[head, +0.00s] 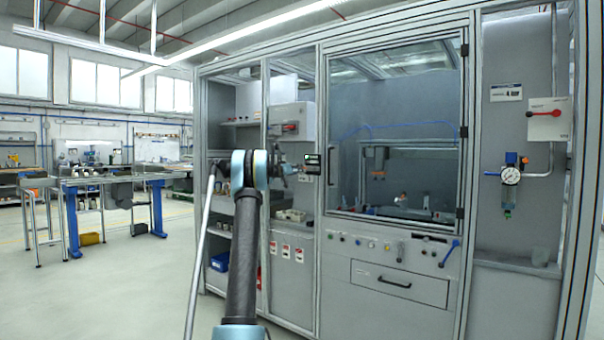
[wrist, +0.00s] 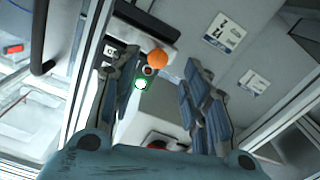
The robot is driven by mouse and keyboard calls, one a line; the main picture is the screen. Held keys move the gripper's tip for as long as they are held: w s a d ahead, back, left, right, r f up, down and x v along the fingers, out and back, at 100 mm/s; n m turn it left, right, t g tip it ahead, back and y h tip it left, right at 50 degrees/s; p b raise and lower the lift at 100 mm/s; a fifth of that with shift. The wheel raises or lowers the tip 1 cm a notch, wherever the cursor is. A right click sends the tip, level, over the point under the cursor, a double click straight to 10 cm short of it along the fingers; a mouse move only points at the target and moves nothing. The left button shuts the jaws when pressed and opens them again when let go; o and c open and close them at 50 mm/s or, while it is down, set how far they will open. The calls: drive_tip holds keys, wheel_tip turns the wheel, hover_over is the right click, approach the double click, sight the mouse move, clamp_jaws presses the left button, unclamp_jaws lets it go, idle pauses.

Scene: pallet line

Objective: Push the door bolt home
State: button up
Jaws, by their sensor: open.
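The door bolt shows in the wrist view as a dark housing (wrist: 150,22) with an orange ball knob (wrist: 157,58). A small green light (wrist: 140,85) glows just below the knob. In the head view my gripper (head: 298,168) is at the frame post left of the glazed door (head: 395,130), beside a small black box (head: 312,163). The knob is not distinct there, and how far the bolt is in cannot be told.
The door's dark handle (head: 331,165) is just right of my gripper. A control panel with knobs (head: 371,244) and a drawer (head: 398,285) lie below the door. A grey box with a red switch (head: 290,127) is behind my gripper. The floor at left (head: 110,285) is free.

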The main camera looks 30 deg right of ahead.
sight(309, 169)
drive_tip(key=shift+x, duration=3.1)
clamp_jaws()
